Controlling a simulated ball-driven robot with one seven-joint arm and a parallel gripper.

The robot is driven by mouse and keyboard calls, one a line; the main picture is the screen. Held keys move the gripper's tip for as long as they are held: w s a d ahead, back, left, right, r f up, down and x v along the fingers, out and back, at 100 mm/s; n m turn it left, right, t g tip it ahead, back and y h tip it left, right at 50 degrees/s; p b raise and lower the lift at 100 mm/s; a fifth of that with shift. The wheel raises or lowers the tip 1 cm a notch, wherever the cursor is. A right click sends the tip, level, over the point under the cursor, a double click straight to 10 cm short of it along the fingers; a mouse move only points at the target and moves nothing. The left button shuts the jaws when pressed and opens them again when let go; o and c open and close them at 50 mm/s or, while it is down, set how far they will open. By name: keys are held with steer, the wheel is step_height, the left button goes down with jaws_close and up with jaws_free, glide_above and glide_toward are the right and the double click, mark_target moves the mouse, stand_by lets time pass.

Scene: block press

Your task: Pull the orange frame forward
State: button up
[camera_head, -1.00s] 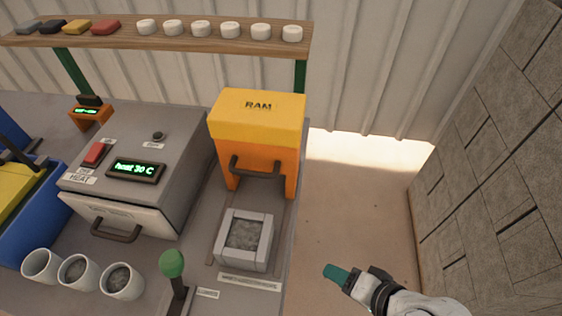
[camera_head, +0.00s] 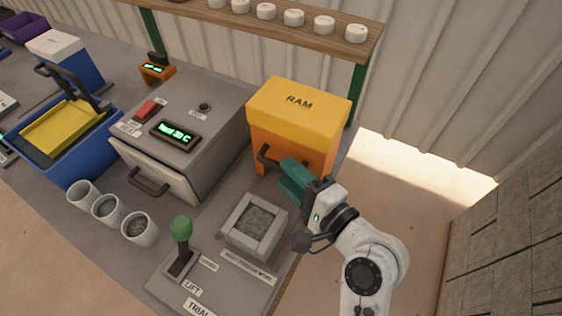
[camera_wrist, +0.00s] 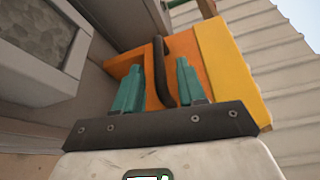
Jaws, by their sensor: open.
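The orange frame (camera_head: 322,152) with a yellow top marked RAM (camera_head: 300,104) stands at the back right of the bench. Its dark handle (camera_head: 264,157) is on the front face. My gripper (camera_head: 293,170) is open, with its green fingers reaching to the frame's front and hiding part of the handle. In the wrist view the handle (camera_wrist: 163,68) passes between the two open fingers (camera_wrist: 162,80), and the frame's orange face (camera_wrist: 192,62) is behind it. I cannot tell whether a finger touches the handle.
A grey square mould (camera_head: 233,237) with grey filling sits in front of the frame. A green-knobbed lever (camera_head: 182,228) stands front left, and a grey heater box (camera_head: 195,100) is left of the frame. Three white cups (camera_head: 139,231) stand further left. Floor is clear on the right.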

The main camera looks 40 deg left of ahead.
steer(key=shift+w+a+f, duration=0.1)
steer(key=shift+w+a, duration=0.05)
steer(key=shift+a, duration=0.8)
steer(key=shift+w+a+f, duration=0.1)
steer(key=shift+a, duration=0.8)
steer(key=shift+c, duration=0.3)
jaws_close()
